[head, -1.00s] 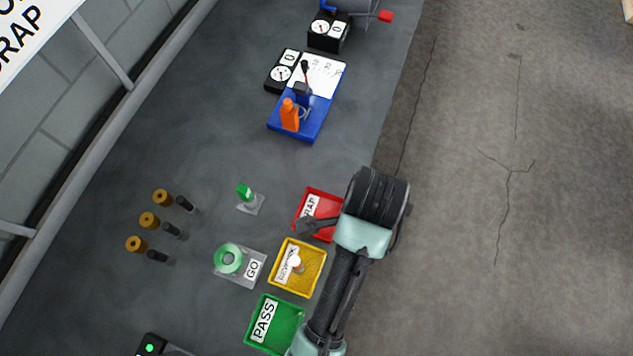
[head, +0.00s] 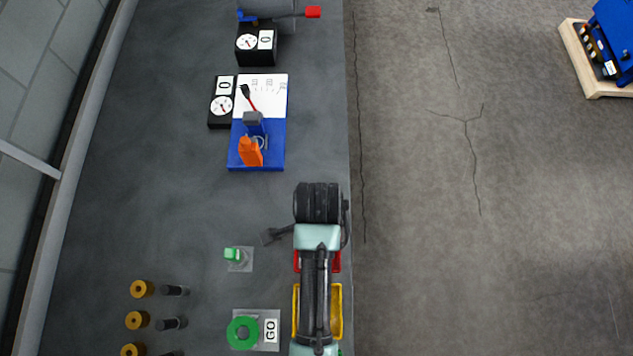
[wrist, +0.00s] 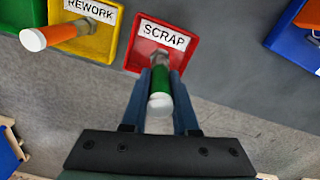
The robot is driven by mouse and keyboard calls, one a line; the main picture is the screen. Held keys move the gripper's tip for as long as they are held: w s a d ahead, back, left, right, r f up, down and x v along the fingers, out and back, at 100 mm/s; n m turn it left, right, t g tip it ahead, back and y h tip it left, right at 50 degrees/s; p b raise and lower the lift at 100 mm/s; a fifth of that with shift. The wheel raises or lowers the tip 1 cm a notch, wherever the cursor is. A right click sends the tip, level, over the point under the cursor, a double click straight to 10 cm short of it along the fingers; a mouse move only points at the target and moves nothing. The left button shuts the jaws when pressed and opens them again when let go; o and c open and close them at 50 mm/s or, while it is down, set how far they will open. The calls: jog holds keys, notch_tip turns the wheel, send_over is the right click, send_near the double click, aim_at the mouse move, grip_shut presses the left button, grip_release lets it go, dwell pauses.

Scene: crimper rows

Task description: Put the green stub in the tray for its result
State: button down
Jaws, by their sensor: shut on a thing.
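My gripper (wrist: 160,100) is shut on the green stub (wrist: 163,83), which shows a green band, a white end and a grey metal nut between the fingers in the wrist view. The red SCRAP tray (wrist: 133,58) lies just beyond the stub there; the stub's nut overlaps the tray's picture, and I cannot tell its height above it. The held stub is not visible there. The yellow REWORK tray (head: 338,312) is partly hidden by my arm.
A green piece (head: 233,255) stands on a small grey plate. A green GO ring (head: 242,333), brass rings and dark pins lie left. A blue fixture (head: 240,160) with dials stands farther up.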

notch_tip(320, 180, down, 4)
jog(key=shift+s+d+r+p, duration=0.1)
jog(key=shift+s+d+p, duration=0.05)
jog(key=shift+p, duration=0.15)
jog(key=shift+f, duration=0.45)
jog(key=c, duration=0.7)
grip_release()
jog(key=shift+f, duration=0.1)
